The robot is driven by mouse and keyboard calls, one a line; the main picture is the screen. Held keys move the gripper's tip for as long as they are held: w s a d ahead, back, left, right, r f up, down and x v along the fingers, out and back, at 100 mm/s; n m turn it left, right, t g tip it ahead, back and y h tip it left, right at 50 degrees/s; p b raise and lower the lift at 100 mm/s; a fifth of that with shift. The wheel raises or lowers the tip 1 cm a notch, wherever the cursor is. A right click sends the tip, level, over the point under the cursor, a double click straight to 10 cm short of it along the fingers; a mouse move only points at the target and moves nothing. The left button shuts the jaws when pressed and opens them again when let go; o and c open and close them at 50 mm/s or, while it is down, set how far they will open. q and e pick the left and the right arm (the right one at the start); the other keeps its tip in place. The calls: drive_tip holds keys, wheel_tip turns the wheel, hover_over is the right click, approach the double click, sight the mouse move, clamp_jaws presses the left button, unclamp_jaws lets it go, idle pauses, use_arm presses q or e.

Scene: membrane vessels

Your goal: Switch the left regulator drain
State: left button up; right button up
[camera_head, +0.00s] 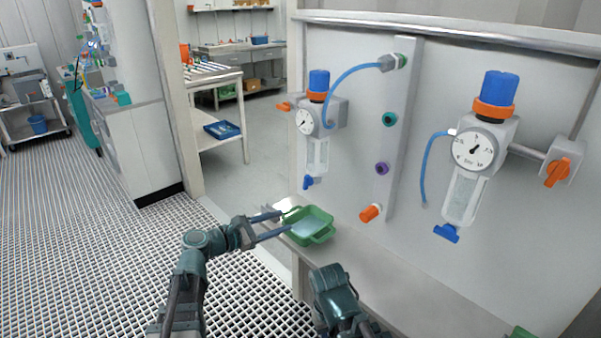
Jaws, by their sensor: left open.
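The left regulator (319,115) is on the wall panel, with a blue knob on top, a round gauge and a clear bowl. Its blue drain (308,182) sticks out at the bottom of the bowl. My left gripper (280,223) is open, below and to the left of that drain, apart from it. Its fingers point right, by the rim of a green tray (318,238) on the ledge. The right regulator (477,150) has a blue drain (446,233) at its bottom. My right arm shows at the bottom middle; its gripper cannot be made out.
A grey manifold strip (402,130) with coloured ports stands between the regulators. A blue hose (345,75) runs from the left regulator to its top port; another hose (427,165) hangs by the right regulator. The ledge (400,275) right of the tray is mostly clear.

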sight(304, 182)
use_arm(q)
drive_tip(key=w+a+r+n+t, duration=0.2)
drive_tip(key=a+r+n+t, duration=0.1)
drive_tip(key=a+r+n, duration=0.15)
drive_tip(key=shift+m, duration=0.35)
drive_tip(key=x, duration=1.4)
drive_tip(key=shift+s+d+f, duration=0.15)
drive_tip(key=shift+d, duration=0.1)
clamp_jaws()
